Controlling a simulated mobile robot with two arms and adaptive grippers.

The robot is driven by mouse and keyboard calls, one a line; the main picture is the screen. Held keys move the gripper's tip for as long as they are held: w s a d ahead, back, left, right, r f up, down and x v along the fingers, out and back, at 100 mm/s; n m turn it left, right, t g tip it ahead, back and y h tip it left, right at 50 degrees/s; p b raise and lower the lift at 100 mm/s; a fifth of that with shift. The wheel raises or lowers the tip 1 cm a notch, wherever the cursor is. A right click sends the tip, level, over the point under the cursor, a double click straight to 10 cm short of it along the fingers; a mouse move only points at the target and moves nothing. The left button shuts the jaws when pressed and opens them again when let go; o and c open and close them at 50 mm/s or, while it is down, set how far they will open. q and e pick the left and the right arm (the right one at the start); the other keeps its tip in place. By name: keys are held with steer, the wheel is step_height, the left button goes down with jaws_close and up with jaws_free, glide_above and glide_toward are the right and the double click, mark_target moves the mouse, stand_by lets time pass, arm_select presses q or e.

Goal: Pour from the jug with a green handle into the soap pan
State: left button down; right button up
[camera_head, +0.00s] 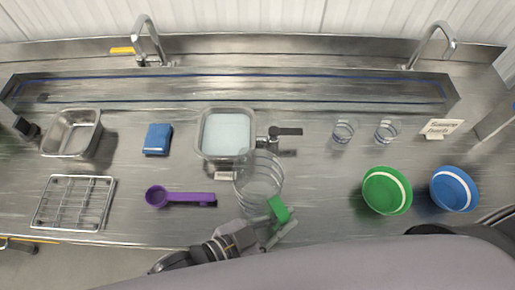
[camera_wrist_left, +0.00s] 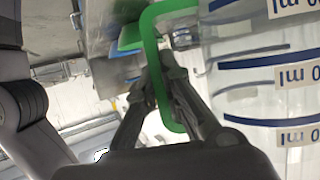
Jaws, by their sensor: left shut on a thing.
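The clear jug (camera_head: 258,183) with the green handle (camera_head: 279,209) is held in front of the soap pan, right of its middle. My left gripper (camera_head: 275,222) is shut on the green handle. In the left wrist view the fingers (camera_wrist_left: 160,68) close around the handle (camera_wrist_left: 152,40), beside the jug's wall (camera_wrist_left: 250,85) with blue lines and ml labels. The soap pan (camera_head: 199,150) is a metal pan holding pale blue liquid. In the head view the jug overlaps its front right corner. Its front label is partly covered. I cannot tell the jug's fill or exact tilt. My right gripper is not in view.
A black lever (camera_head: 287,131) stands right of the pan. A purple scoop (camera_head: 182,198), blue sponge (camera_head: 158,139), wire rack (camera_head: 74,203) and empty metal pan (camera_head: 72,131) lie left. Two glasses, a green bowl (camera_head: 387,190) and a blue bowl (camera_head: 454,188) stand right.

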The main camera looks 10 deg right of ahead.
arm_select(q)
steer(key=s+a+r+p, duration=0.1)
steer(key=s+r+p, duration=0.1)
steer(key=s, duration=0.5)
steer(key=shift+s+p, duration=0.35)
steer(key=shift+p, duration=0.3)
steer(key=shift+a, duration=0.15)
